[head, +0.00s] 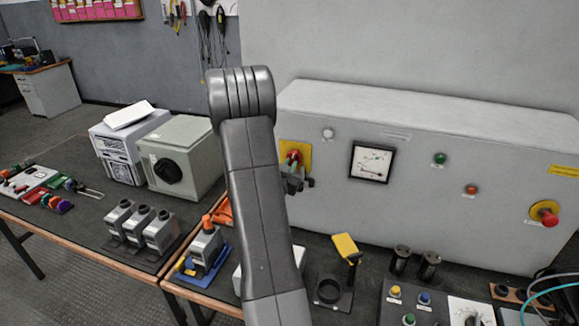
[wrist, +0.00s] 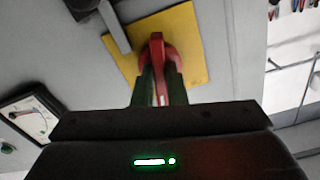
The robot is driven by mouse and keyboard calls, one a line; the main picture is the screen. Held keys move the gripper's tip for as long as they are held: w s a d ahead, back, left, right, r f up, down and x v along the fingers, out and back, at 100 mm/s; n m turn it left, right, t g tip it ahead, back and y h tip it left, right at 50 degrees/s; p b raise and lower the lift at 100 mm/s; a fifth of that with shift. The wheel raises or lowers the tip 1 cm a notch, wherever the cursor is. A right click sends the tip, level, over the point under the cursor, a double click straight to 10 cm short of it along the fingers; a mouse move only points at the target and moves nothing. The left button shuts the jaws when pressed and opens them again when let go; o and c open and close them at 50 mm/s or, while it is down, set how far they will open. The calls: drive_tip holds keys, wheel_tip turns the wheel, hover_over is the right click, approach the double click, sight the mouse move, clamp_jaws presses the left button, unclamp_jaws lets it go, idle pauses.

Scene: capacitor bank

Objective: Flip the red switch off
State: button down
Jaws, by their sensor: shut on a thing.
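The red switch (wrist: 157,47) sits on a yellow plate (wrist: 197,40) on the front of the grey cabinet. In the head view the switch (head: 293,156) and the yellow plate (head: 304,150) show just right of my arm, partly hidden by it. My gripper (wrist: 160,88) is at the switch, its green-tipped fingers shut on the red handle. In the head view my gripper (head: 294,171) shows only in part beside my arm. The exact angle of the handle is hard to tell.
The grey cabinet (head: 450,130) carries a dial meter (head: 371,162), a green button (head: 439,158) and a red emergency knob (head: 544,213). Below, the bench holds a yellow-handled tool (head: 345,245), black cylinders (head: 429,265) and a control box (head: 425,300). Grey boxes (head: 180,155) stand left of my arm.

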drive_tip(key=shift+n, duration=0.3)
drive_tip(key=shift+f+n+b, duration=0.1)
drive_tip(key=shift+n+b, duration=0.75)
drive_tip(key=shift+n, duration=0.15)
drive_tip(key=n, duration=0.2)
drive_tip(key=shift+n+b, duration=0.3)
drive_tip(key=shift+b, duration=0.05)
drive_tip(key=n, duration=0.3)
drive_tip(key=shift+n, duration=1.9)
drive_tip(key=c, duration=1.5)
unclamp_jaws()
drive_tip(key=shift+o, duration=0.2)
drive_tip(key=shift+s, duration=0.1)
